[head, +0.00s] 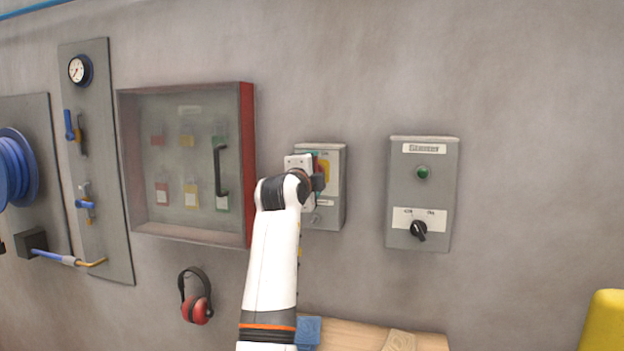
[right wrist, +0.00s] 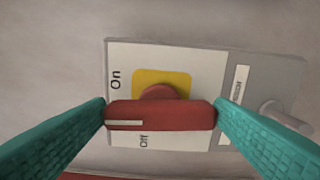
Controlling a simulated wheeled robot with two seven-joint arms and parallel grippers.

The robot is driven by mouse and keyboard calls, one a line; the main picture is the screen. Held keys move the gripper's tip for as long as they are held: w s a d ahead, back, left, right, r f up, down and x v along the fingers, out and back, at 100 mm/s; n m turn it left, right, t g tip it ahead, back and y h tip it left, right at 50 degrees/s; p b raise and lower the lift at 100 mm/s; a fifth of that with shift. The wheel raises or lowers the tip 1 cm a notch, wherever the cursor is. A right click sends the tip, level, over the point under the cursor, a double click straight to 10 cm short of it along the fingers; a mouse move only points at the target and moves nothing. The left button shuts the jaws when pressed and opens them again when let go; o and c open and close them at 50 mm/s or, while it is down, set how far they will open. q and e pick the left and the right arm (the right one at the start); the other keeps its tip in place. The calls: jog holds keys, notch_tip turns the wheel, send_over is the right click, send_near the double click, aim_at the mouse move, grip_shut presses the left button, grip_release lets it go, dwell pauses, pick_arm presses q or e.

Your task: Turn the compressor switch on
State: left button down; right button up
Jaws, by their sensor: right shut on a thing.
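The compressor switch is a grey box (head: 335,217) on the wall with a pale face plate (right wrist: 121,58) and a yellow square (right wrist: 178,78) behind a red rotary handle (right wrist: 165,116). In the right wrist view my right gripper (right wrist: 160,116) has its teal fingers at both ends of the handle, shut on it. The handle lies level in that view, its white mark at the left end, on the side of the "On" label; "Off" shows below the handle. In the head view my right gripper (head: 318,180) hides much of the box. My left gripper is not in view.
A grey panel (head: 398,180) with a green lamp (head: 422,172) and a black knob (head: 419,230) hangs to the right. A red-framed cabinet (head: 247,165) hangs close on the left. Red earmuffs (head: 197,308) hang below it. A wooden top (head: 345,335) is at the bottom.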

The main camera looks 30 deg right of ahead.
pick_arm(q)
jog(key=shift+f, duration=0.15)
pick_arm(e)
jog(key=shift+f+m, duration=0.1)
jog(key=shift+m, duration=0.4)
jog(key=o, duration=1)
